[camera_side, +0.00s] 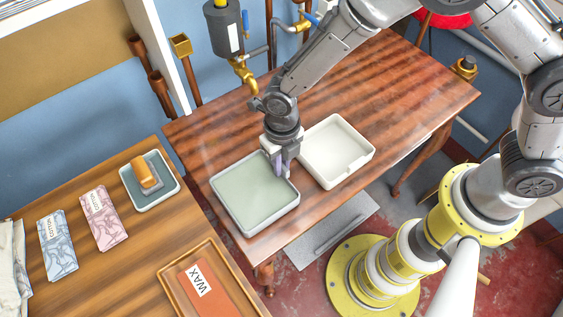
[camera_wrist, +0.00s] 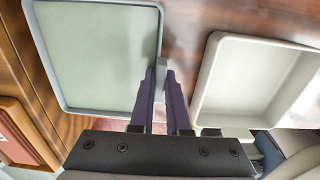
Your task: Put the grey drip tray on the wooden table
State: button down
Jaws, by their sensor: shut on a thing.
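The grey drip tray (camera_side: 254,193) has a pale green-grey floor and a low grey rim. It is level at the front left corner of the wooden table (camera_side: 400,88), on it or just above it; I cannot tell which. My gripper (camera_side: 283,167) points down and is shut on the tray's right side. In the wrist view, the fingers (camera_wrist: 161,78) close around a small grey part at the right rim of the tray (camera_wrist: 97,52). The tray looks empty.
A cream square tray (camera_side: 337,151) sits close to the right on the same table. A wooden counter (camera_side: 120,245) at the left holds cotton packets (camera_side: 103,217), a small tray with an orange-topped block (camera_side: 149,180), and a wax box (camera_side: 200,285). The table's back is clear.

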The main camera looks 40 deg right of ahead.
jog(key=shift+f, duration=0.15)
jog(key=c, duration=0.9)
grip_release()
notch_tip(320, 180, up, 12)
jog(key=shift+r, duration=0.2)
jog(key=shift+d, duration=0.1)
